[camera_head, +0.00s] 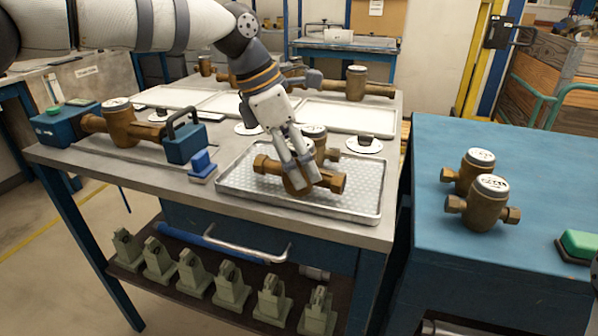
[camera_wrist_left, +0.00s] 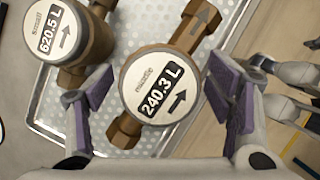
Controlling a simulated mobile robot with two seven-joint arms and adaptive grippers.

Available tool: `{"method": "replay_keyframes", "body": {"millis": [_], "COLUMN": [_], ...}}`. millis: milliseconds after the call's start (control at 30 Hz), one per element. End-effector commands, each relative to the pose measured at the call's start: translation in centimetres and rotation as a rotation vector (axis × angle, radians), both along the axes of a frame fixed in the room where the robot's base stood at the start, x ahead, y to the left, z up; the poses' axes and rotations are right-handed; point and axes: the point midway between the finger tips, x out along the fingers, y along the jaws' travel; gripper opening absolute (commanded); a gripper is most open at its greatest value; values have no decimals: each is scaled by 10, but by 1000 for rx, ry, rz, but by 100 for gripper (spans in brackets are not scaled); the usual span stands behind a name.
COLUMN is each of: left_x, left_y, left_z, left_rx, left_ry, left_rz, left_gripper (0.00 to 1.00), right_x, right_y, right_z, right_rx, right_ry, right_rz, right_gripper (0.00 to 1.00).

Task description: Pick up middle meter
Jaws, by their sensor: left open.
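My left gripper (camera_head: 306,184) reaches down over a metal tray (camera_head: 345,208). Its fingers are open, one on either side of a brown brass meter (camera_head: 331,181) in the tray. In the left wrist view this meter (camera_wrist_left: 158,88) has a round white face reading 240.3 L and lies between the purple finger pads, with a gap at each side. A second meter stands behind it, partly hidden by the gripper; in the left wrist view this second meter (camera_wrist_left: 58,32) reads 620.5 L. I cannot make out my right gripper.
Two brass meters (camera_head: 484,203) stand on the blue table (camera_head: 440,270) at right. Another meter (camera_head: 122,127) sits in a blue fixture at left. Flat white trays (camera_head: 350,116) and more meters (camera_head: 356,84) are behind. Several green-grey stands (camera_head: 230,285) line the lower shelf.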

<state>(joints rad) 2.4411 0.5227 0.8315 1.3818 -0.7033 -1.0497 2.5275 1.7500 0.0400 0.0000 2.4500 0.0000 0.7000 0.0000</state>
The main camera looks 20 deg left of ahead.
Motion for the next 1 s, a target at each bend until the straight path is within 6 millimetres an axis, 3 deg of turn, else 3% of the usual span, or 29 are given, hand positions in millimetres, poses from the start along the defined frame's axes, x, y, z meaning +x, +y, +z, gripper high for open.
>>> {"method": "replay_keyframes", "body": {"millis": [100, 133, 433, 767, 1000], "left_x": [0, 0, 0, 1, -4], "left_y": [0, 0, 0, 0, -1], "left_z": [2, 2, 2, 7, 45], "left_rx": [0, 0, 0, -1, 0], "left_ry": [-4, -4, -3, -5, -14], "left_rz": [0, 0, -1, 0, -1], "left_gripper": [74, 69, 1, 0, 0], "right_x": [1, 1, 1, 1, 6], "right_y": [0, 0, 0, 0, 0], "right_z": [1, 1, 1, 1, 5], "right_rx": [0, 0, 0, 0, 0], "right_ry": [-2, -2, -2, -3, -21], "right_rz": [0, 0, 0, 0, 0], "right_gripper": [100, 100, 100, 100, 100]}}
